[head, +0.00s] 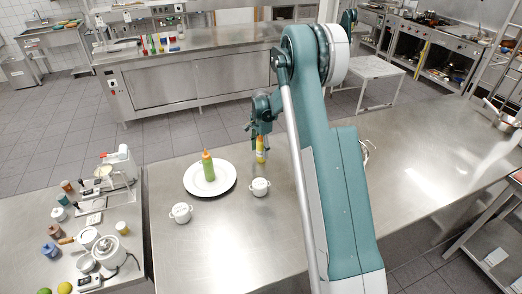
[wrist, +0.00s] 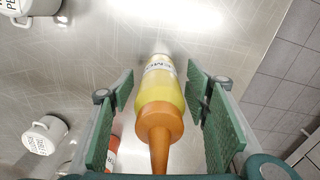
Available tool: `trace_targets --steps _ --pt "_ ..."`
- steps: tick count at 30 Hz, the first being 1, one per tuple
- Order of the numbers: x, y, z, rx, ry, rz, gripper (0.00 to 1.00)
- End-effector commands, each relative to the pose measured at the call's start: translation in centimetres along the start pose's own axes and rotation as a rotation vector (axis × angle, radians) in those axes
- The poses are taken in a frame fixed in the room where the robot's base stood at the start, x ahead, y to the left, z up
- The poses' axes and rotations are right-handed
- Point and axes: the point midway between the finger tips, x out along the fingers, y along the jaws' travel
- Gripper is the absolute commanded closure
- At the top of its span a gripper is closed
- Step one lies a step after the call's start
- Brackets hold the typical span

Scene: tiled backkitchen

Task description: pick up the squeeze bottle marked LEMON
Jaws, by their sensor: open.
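The squeeze bottle marked LEMON (wrist: 158,92) is yellow with an orange nozzle and a white label. It stands upright on the steel table (head: 220,245), with its nozzle towards the wrist camera. In the head view the yellow bottle (head: 260,150) shows below my gripper, partly hidden by it. My gripper (wrist: 163,115) is open, with one green pad on each side of the bottle. Gaps show between the bottle and both pads. In the head view my gripper (head: 261,128) is over the bottle.
A white plate (head: 226,171) with a green squeeze bottle (head: 208,165) is left of the bottle. Two white labelled pots stand near, one in front (head: 260,187) and one further left (head: 181,212). An orange-red thing (wrist: 112,150) lies partly hidden behind the left pad. The table's right part is mostly clear.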

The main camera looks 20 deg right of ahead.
Motion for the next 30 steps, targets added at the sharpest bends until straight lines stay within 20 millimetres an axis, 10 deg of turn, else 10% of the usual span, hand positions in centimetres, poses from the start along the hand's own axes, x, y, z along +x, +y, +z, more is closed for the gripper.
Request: trace_targets --steps 17,25,30 --pt "0.24 0.01 0.01 0.000 0.000 0.000 0.53" --pt "0.23 0.02 0.01 0.000 0.000 0.000 0.84" --pt "0.22 0.02 0.01 0.000 0.000 0.000 0.86"
